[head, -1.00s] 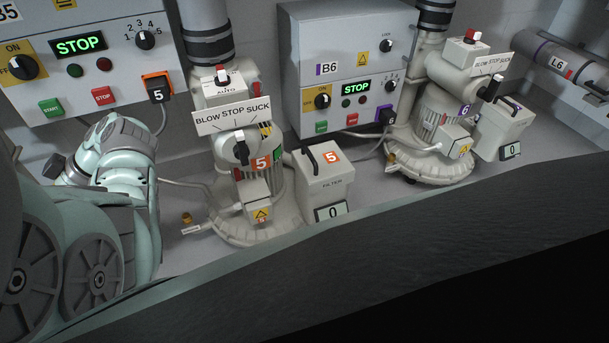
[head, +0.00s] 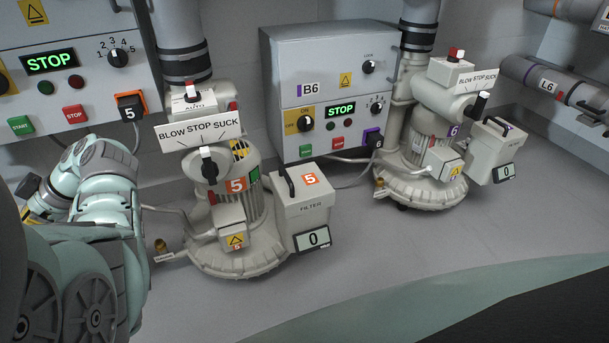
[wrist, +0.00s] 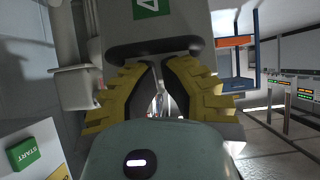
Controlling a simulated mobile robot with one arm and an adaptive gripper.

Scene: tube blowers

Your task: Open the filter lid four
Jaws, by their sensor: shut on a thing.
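In the wrist view, the white filter lid four (wrist: 186,20) fills the top middle, with a green label bearing a sideways white 4. Its dark handle (wrist: 120,50) runs across the picture just below the label. My gripper (wrist: 160,66) has yellow ridged fingers at the handle and is shut on it. The middle of the grip is partly hidden by the fingers. The head view shows neither lid four nor my gripper, only my arm at the left.
In the head view, blower five (head: 222,215) and filter box five (head: 302,215) stand right of my arm. Control box B6 (head: 300,70) and blower six (head: 430,160) are farther right. A green START button (wrist: 24,153) is at lower left in the wrist view.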

